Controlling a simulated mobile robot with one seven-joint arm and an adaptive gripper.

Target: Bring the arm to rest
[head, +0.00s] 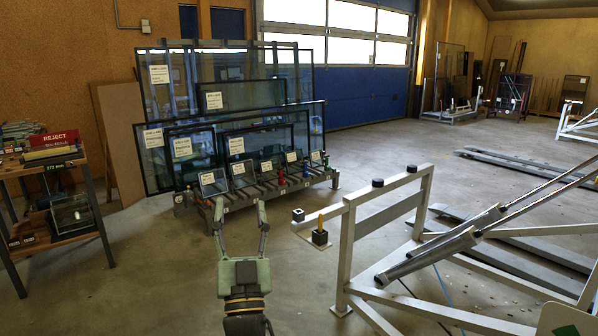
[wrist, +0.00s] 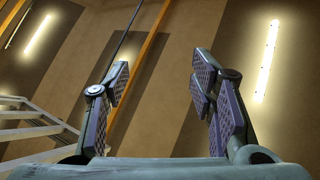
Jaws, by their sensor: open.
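My gripper (head: 240,215) shows at the lower middle of the head view, with its two fingers spread apart and pointing up. In the wrist view my gripper (wrist: 163,90) is open, with nothing between its ridged finger pads. Behind the fingers the wrist view shows the brown ceiling. In the head view the fingertips appear in front of the low edge of a rack (head: 265,190) of framed glass panes. I cannot tell the exact gap between them.
A white tilting frame (head: 345,245) with black pads stands at the right. A shelf with a red REJECT sign (head: 54,139) stands at the left. Small dark blocks (head: 320,237) sit by the frame. Grey pallet forks (head: 520,164) lie on the floor. Open floor (head: 390,150) lies behind the frame.

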